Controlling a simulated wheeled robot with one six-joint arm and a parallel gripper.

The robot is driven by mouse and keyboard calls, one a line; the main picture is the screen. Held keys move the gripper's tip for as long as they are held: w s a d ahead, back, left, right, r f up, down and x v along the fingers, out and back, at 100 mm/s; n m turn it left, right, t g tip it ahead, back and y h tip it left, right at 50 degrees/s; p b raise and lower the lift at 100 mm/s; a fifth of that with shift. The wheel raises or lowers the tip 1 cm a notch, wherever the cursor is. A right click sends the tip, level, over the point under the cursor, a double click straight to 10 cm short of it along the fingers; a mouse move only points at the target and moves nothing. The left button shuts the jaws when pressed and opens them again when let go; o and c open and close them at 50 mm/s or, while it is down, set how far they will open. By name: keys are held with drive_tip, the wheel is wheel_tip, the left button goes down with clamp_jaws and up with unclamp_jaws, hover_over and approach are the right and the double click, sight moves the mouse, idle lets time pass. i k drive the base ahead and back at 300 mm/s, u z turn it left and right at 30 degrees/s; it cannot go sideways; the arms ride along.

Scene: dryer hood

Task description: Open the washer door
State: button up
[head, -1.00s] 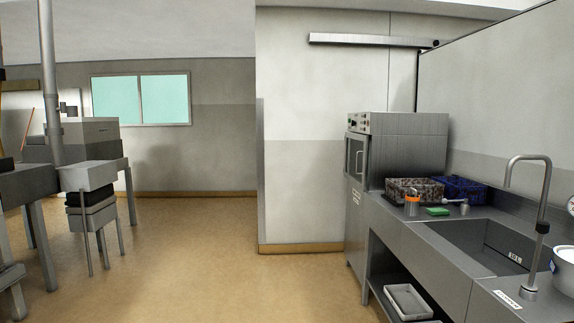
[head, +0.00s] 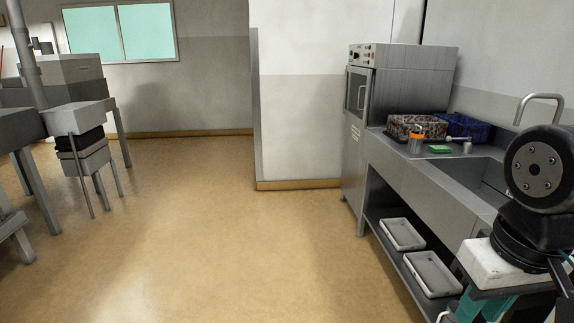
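The washer (head: 408,95) is a tall steel cabinet with a row of controls along its top front, at the far end of the counter. Its door (head: 356,92), with a dark window and an upright bar handle (head: 362,97), faces left and looks closed. My arm comes in at the lower right, black and white with teal parts. What appears to be my gripper (head: 484,308) is partly cut off by the bottom edge, so its opening does not show. It is well apart from the washer, nearer to me.
A steel counter (head: 385,155) with a sink (head: 470,175) runs along the right. On it are a brown rack (head: 415,126), a blue rack (head: 466,128), an orange-topped can (head: 415,142) and a green sponge (head: 440,149). Trays (head: 404,234) lie on the shelf below. The floor (head: 220,240) ahead is clear.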

sight(361, 71)
drive_tip(key=u, duration=0.2)
drive_tip(key=i, duration=3.95)
drive_tip(key=z, duration=0.6)
drive_tip(key=i, duration=0.6)
drive_tip(key=z, duration=0.2)
